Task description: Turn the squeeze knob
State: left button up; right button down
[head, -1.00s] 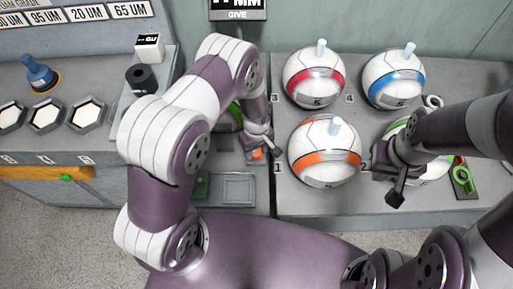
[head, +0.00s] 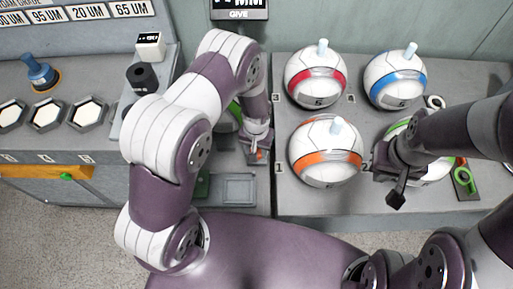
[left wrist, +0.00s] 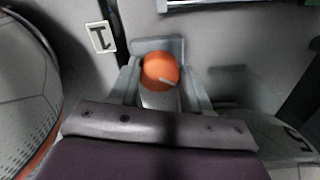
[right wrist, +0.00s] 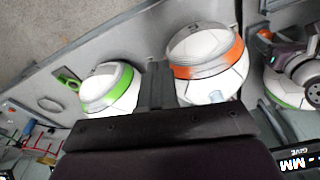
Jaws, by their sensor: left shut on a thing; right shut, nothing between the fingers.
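An orange knob (left wrist: 160,72) with a small pale pointer shows between the fingers of my left gripper (left wrist: 163,88) in the left wrist view. The left gripper is shut on it. In the head view the orange knob (head: 258,155) is a small patch just below the left gripper (head: 257,142). A ball with a green band (right wrist: 283,90) sits by the left gripper, mostly hidden by my left arm in the head view. My right gripper (head: 392,178) is shut and empty, over another green-banded ball (right wrist: 110,85) on the right.
Balls with red (head: 315,77), blue (head: 395,80) and orange (head: 326,152) bands stand on the right table. A GIVE display (head: 238,8) is at the back. A black knob (head: 142,76) and a blue-handled stamp (head: 40,70) are on the left. A shallow grey tray (head: 239,190) lies in front.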

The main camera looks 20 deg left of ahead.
pick_arm(q)
jog(key=shift+m, duration=0.4)
jog(key=o, duration=1.1)
jog(key=shift+c, duration=0.2)
notch_tip(320, 180, up, 13)
jog(key=shift+f+b, duration=0.15)
jog(key=shift+b, duration=0.25)
